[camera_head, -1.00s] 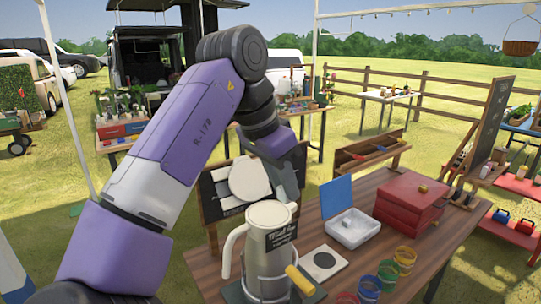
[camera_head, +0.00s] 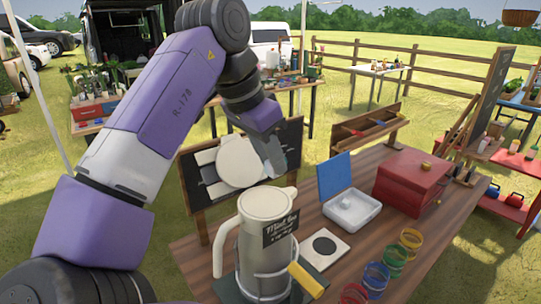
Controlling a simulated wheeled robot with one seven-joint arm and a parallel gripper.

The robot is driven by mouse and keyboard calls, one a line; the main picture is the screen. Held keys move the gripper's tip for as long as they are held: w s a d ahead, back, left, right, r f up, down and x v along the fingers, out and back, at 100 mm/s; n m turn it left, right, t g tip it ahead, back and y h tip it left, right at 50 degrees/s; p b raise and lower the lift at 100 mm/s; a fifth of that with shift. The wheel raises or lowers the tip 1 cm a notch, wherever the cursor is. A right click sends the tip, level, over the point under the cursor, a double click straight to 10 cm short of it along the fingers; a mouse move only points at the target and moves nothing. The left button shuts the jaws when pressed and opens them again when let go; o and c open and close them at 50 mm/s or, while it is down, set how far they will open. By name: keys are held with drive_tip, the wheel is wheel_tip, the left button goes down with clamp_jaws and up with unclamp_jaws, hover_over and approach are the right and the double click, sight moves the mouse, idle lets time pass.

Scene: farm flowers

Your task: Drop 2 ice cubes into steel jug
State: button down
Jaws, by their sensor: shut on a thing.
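The steel jug (camera_head: 254,240) is pale grey, with a handle on its left and a black label reading "Mint tea". It stands upright in a wire holder on the table's near left; its inside is hidden. My gripper (camera_head: 276,158) is above and behind the jug's rim in the picture, apart from it. The fingers are small and partly hidden by my wrist. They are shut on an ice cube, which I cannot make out. A white ice box (camera_head: 368,212) with its blue lid (camera_head: 334,176) raised stands right of the jug, with a pale cube (camera_head: 345,203) inside.
On the wooden table (camera_head: 330,270), a red box (camera_head: 408,180) stands at the right. A white card with a black disc (camera_head: 325,246) lies beside the jug. Several coloured rings (camera_head: 388,262) line the front. A yellow handle (camera_head: 306,280) sticks out by the jug's base. A dark board (camera_head: 196,190) stands behind.

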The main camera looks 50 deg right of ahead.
drive_tip(key=shift+f+b, duration=0.9)
drive_tip(key=shift+f, duration=0.45)
drive_tip(key=c, duration=1.1)
unclamp_jaws()
drive_tip(key=shift+o, duration=0.2)
drive_tip(key=shift+r, duration=0.15)
drive_tip(key=v, duration=0.7)
drive_tip(key=shift+r, duration=0.25)
drive_tip(key=shift+a, duration=0.15)
